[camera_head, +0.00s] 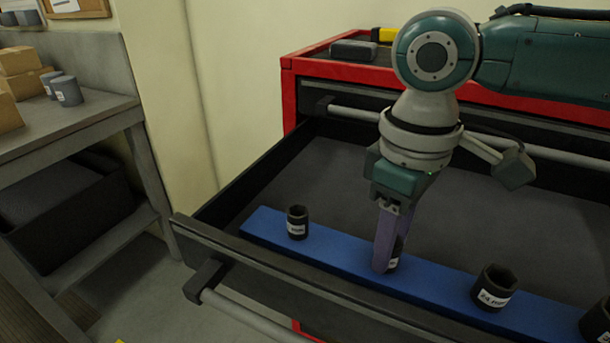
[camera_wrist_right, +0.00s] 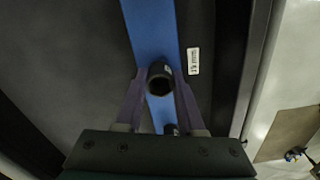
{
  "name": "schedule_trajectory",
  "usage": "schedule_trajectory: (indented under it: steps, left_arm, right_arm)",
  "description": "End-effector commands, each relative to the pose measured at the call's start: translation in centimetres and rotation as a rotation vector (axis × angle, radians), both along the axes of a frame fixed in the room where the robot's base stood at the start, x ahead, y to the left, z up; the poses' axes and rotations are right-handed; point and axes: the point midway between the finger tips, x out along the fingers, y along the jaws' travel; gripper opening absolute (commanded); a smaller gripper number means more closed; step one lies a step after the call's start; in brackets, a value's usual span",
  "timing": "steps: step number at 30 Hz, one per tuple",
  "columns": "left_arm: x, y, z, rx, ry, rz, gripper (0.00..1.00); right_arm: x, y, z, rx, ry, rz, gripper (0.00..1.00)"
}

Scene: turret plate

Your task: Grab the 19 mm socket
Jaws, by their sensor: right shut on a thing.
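My right gripper (camera_head: 384,262) points down over the blue rail (camera_head: 340,258) in the open drawer. Its purple fingers are shut on a dark socket (camera_head: 394,259), mostly hidden behind a finger in the head view. In the right wrist view the held socket (camera_wrist_right: 160,76) sits between the two fingers, over the blue rail. Its label is mostly covered, so I cannot read its size. It looks to be still at the rail; I cannot tell whether it is lifted. My left gripper is not in view.
Other dark labelled sockets stand on the rail: one to the left (camera_head: 297,222), one to the right (camera_head: 494,289), one at the right edge (camera_head: 597,323). The drawer's front wall (camera_head: 270,275) and handle are near. A workbench (camera_head: 90,115) with boxes stands at left.

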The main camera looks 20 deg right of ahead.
Motion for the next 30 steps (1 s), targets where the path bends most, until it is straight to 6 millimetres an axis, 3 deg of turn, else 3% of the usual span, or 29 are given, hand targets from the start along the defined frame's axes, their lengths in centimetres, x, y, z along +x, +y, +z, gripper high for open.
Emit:
schedule_trajectory:
  steps: [6,20,26,30]
  left_arm:
    - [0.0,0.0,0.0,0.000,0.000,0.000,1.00]
    - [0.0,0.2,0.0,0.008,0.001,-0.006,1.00]
    - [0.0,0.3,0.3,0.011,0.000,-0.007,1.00]
    - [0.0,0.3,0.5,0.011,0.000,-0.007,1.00]
  right_arm:
    - [0.0,0.0,0.0,0.000,0.000,0.000,0.00]
    - [0.1,0.0,0.3,0.001,-0.002,0.000,0.00]
    - [0.1,0.0,2.5,0.001,-0.004,-0.001,0.00]
    - [0.2,0.0,5.8,0.001,-0.007,0.000,0.00]
